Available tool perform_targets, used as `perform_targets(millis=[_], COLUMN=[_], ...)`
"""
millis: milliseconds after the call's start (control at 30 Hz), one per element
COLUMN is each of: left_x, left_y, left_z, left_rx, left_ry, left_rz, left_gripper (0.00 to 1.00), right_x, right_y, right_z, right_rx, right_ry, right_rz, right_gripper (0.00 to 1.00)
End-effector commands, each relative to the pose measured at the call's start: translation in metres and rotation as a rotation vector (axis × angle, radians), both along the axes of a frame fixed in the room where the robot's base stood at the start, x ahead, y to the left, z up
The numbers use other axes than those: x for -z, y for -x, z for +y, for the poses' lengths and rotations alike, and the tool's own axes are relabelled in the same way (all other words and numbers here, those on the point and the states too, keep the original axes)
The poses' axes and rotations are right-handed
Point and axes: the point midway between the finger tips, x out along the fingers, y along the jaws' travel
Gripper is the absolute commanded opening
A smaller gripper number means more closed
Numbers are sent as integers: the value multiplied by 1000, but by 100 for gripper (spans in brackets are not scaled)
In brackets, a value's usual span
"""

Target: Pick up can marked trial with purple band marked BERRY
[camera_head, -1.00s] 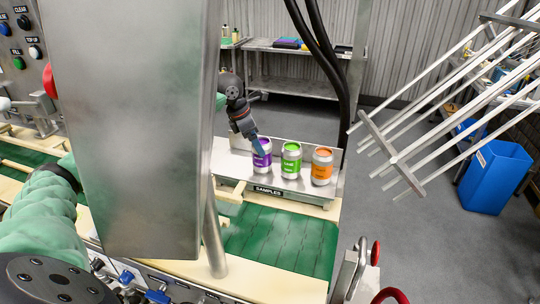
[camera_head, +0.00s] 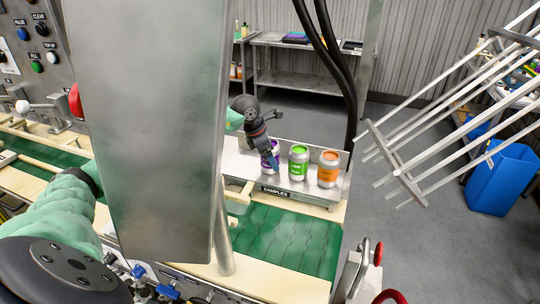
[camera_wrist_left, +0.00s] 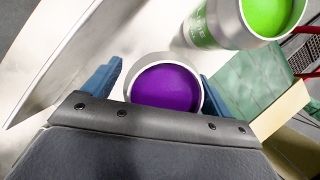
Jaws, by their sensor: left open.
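The can with the purple band (camera_head: 270,161) stands upright at the left end of the row on the samples shelf (camera_head: 235,163). Its lettering is too covered and small to read. My left gripper (camera_head: 272,157) reaches it from behind the steel column, pointing down, and hides part of the can. In the left wrist view, the purple-topped can (camera_wrist_left: 167,88) sits between the two blue fingers of my open left gripper (camera_wrist_left: 160,85). Whether the fingers touch it cannot be told. My right gripper is not in view.
A green-banded can (camera_head: 298,162) stands close to the right, then an orange-banded can (camera_head: 328,169). A wide steel column (camera_head: 145,130) blocks the middle left. A green conveyor (camera_head: 285,240) runs in front of the shelf. A rod rack (camera_head: 440,120) hangs at right.

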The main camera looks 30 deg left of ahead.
Motion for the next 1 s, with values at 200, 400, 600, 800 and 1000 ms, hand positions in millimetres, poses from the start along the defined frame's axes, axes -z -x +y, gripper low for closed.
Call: perform_targets(millis=[200,400,600,800,1000], left_x=[1,1,0,-5,-33], left_y=[0,0,0,-1,-1], left_z=[0,0,0,0,1], left_rx=[0,0,0,1,0], left_ry=[0,0,0,0,-2], left_rz=[0,0,-1,-2,-4], left_gripper=[84,45,25,25,25], right_x=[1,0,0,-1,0], right_y=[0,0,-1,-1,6], right_z=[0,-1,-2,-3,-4], right_rx=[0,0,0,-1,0], right_ry=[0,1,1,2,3], right_rz=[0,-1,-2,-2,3], right_gripper=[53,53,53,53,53])
